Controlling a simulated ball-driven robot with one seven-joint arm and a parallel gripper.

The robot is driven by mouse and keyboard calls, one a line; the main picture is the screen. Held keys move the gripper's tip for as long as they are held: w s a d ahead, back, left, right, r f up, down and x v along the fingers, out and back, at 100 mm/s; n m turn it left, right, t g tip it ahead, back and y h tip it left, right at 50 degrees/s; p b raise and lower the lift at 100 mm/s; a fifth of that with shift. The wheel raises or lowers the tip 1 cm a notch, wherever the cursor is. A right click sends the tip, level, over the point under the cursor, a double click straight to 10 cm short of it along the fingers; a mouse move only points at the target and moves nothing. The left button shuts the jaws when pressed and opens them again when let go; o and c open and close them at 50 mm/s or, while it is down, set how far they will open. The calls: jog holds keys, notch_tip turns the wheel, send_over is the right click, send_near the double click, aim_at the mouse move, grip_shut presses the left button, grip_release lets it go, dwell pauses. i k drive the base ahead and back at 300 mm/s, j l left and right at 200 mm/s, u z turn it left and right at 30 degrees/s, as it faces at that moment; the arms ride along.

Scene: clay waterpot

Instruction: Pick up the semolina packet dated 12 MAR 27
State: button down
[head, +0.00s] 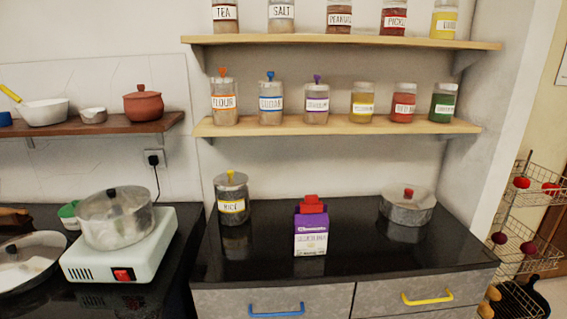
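A purple and white packet (311,232) stands upright on the black counter, near the middle of its front half. My gripper is not in view.
A rice jar (232,198) stands left, a lidded steel pot (407,206) right. A hotplate (128,255) with a pot (116,217) is further left. Shelves (340,124) of jars overhang the back. Wire baskets (520,255) stand right.

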aim_at(309, 232)
jog(key=i+j+u, duration=0.15)
jog(key=i+j, duration=0.15)
jog(key=i+j+u, duration=0.15)
jog(key=i, duration=0.35)
jog(key=j, duration=0.1)
